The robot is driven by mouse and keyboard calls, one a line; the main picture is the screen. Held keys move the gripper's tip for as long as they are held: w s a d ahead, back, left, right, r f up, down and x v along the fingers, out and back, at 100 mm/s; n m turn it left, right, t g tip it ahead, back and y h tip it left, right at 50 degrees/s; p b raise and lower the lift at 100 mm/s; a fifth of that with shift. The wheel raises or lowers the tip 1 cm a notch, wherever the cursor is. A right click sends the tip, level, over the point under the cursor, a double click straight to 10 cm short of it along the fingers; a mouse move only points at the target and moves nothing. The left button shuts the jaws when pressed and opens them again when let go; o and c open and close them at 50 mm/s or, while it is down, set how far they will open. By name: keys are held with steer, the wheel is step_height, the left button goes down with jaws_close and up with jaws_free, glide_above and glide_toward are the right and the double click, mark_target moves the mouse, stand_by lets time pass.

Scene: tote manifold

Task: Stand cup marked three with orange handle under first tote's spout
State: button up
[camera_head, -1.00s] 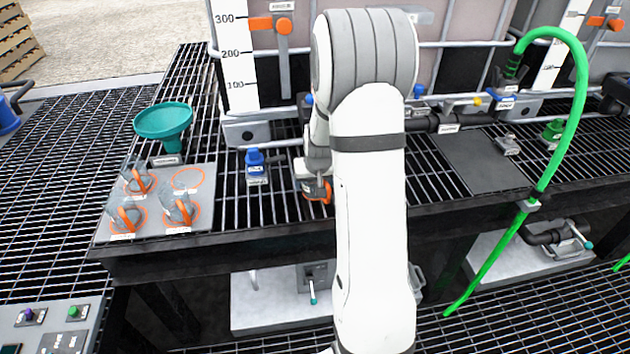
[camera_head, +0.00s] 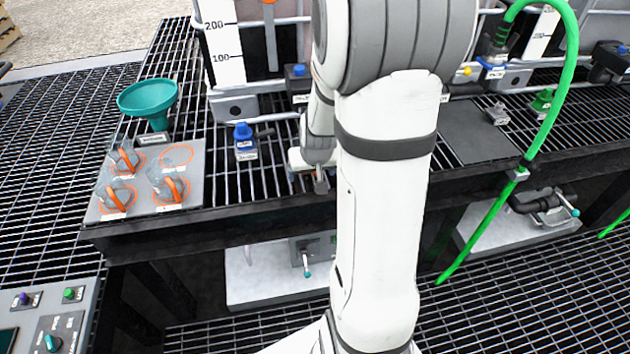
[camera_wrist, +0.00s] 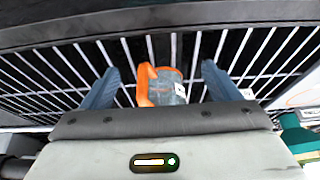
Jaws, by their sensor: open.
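A clear cup with an orange handle (camera_wrist: 171,88) stands on the grating in the wrist view. My gripper (camera_wrist: 160,70) is open, with one blue finger on each side of the cup and a gap to both. The number on the cup is too small to read. In the head view my gripper (camera_head: 319,182) is over the grating near the bench's front edge, and the cup is hidden there. The first tote (camera_head: 290,45) stands behind, with a level scale on its left. My arm hides much of its front, and I cannot make out its spout clearly.
Several other orange-handled cups (camera_head: 169,187) stand on a grey plate (camera_head: 194,194) with orange rings, one ring empty. A green hose (camera_head: 545,130) arches at right.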

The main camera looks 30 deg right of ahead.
steer(key=s+a+r+n+g+y, duration=0.1)
steer(key=s+a+r+n+g, duration=0.1)
steer(key=s+a+r, duration=1)
steer(key=s+a+n, duration=0.1)
steer(key=s, duration=0.3)
steer(key=shift+s+a+r, duration=0.15)
steer(key=shift+a+r, duration=0.05)
steer(key=shift+a, duration=0.05)
steer(key=shift+r, duration=0.1)
